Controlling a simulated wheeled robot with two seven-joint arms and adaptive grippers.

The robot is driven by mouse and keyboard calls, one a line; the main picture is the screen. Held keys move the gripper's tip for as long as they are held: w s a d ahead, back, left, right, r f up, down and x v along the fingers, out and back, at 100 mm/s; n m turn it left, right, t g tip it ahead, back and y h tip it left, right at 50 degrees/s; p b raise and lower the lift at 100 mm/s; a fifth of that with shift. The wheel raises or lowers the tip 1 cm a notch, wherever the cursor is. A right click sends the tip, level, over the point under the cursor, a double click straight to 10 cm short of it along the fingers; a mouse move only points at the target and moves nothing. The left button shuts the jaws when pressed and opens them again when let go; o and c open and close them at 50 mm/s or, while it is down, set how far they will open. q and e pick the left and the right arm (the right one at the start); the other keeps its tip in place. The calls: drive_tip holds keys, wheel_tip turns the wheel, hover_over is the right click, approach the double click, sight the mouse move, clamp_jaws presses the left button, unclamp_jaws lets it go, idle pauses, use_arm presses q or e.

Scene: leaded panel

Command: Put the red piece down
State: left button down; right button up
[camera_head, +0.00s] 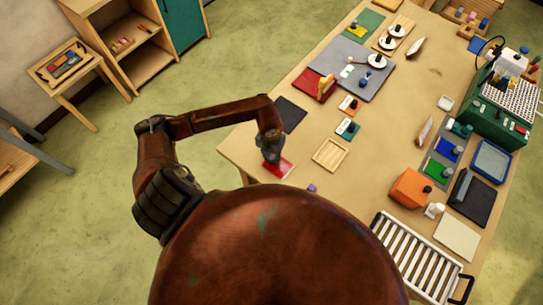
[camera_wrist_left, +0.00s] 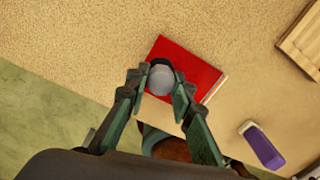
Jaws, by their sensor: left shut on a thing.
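The red piece (camera_head: 279,168) is a flat red plate near the table's left corner in the head view. In the left wrist view the red piece (camera_wrist_left: 192,62) has a round grey knob (camera_wrist_left: 160,80) on top. My left gripper (camera_head: 271,158) is above it, its fingers shut around the knob; the fingertips also show in the left wrist view (camera_wrist_left: 158,82). A pale strip shows along one edge of the plate. I cannot tell whether the plate touches the table. My right gripper is in neither view.
An empty wooden tray (camera_head: 330,154) lies to the right, and a small purple object (camera_head: 312,188) lies nearer me. A dark square mat (camera_head: 290,113) lies behind. The table's (camera_head: 240,150) left edge is close.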

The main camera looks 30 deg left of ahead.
use_arm(q)
drive_tip(key=shift+f, duration=0.1)
drive_tip(key=c, duration=2.1)
unclamp_jaws()
drive_tip(key=o, duration=0.4)
drive_tip(key=shift+r, duration=0.2)
drive_tip(key=shift+w+r, duration=0.1)
drive_tip(key=shift+r, duration=0.25)
drive_tip(key=r+b, duration=0.1)
drive_tip(key=r, duration=0.4)
drive_tip(key=r+b, duration=0.1)
drive_tip(key=r, duration=0.5)
drive_tip(key=shift+s+a, duration=0.1)
drive_tip(key=shift+s, duration=0.1)
